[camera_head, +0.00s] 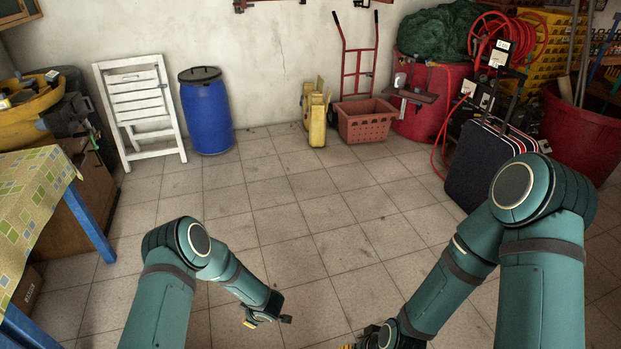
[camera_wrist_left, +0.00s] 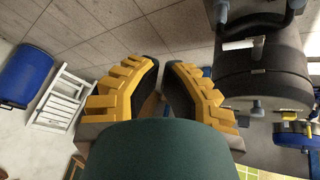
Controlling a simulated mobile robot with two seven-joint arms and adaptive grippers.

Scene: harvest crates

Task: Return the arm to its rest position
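My left arm comes in from the lower left in the head view and reaches forward and down over the tiled floor. My left gripper (camera_head: 265,318) hangs at its end, clear of the table and of everything on the floor. In the left wrist view the two yellow-and-black fingers of the left gripper (camera_wrist_left: 161,68) stand apart, with nothing held between them. My right arm comes in from the lower right. Only a little of my right gripper (camera_head: 350,346) shows at the bottom edge, so its fingers cannot be made out.
A table with a checked cloth (camera_head: 30,200) stands at the left. A white folding chair (camera_head: 140,108), blue barrel (camera_head: 207,115), yellow can (camera_head: 316,115) and orange crate (camera_head: 366,122) stand by the wall. A dark suitcase (camera_head: 480,168) stands at the right. The middle floor is clear.

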